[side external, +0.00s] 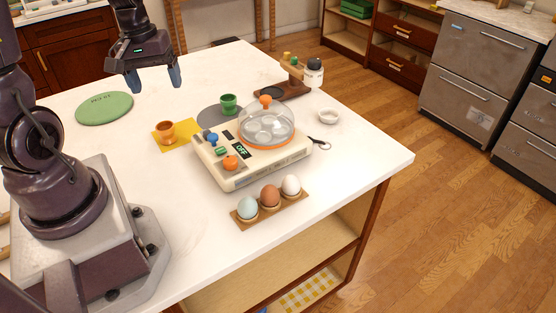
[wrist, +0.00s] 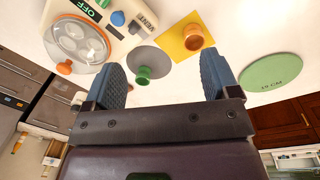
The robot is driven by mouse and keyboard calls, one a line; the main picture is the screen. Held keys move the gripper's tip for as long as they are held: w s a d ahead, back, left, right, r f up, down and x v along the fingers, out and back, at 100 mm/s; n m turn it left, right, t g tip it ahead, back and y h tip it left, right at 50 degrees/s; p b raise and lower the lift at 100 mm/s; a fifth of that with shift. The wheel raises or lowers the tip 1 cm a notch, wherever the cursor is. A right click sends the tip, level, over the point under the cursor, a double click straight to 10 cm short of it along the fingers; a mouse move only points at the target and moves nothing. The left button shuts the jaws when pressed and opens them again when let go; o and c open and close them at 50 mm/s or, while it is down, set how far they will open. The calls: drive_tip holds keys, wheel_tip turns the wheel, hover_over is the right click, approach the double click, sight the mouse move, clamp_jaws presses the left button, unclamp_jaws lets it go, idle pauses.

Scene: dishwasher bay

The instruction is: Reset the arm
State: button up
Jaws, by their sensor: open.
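My gripper (side external: 147,80) is raised over the far left part of the white table (side external: 345,160). Its two blue fingers are apart with nothing between them. In the wrist view my gripper (wrist: 165,82) also shows open and empty, with the table beyond it. It is clear of the objects on the table. The green round mat (side external: 104,108) lies to its left and below it in the side view.
A cream cooker with a clear dome (side external: 267,122) stands mid-table. Three eggs (side external: 270,195) sit in a wooden holder in front. An orange cup (side external: 166,132) is on a yellow mat; a green cup (side external: 229,103) is on a grey mat. A wooden stand (side external: 285,90) is behind.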

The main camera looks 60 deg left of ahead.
drive_tip(key=s+d+r+m+t, duration=0.1)
drive_tip(key=d+r+m+t, duration=0.1)
drive_tip(key=d+r+m, duration=0.4)
drive_tip(key=s+d+r+m+t, duration=0.1)
drive_tip(key=d+r+m, duration=0.4)
drive_tip(key=d, duration=0.7)
wheel_tip(320, 180, up, 3)
drive_tip(key=shift+d+f+m+t, duration=0.1)
drive_tip(key=shift+d+m+t, duration=0.25)
drive_tip(key=shift+t, duration=0.55)
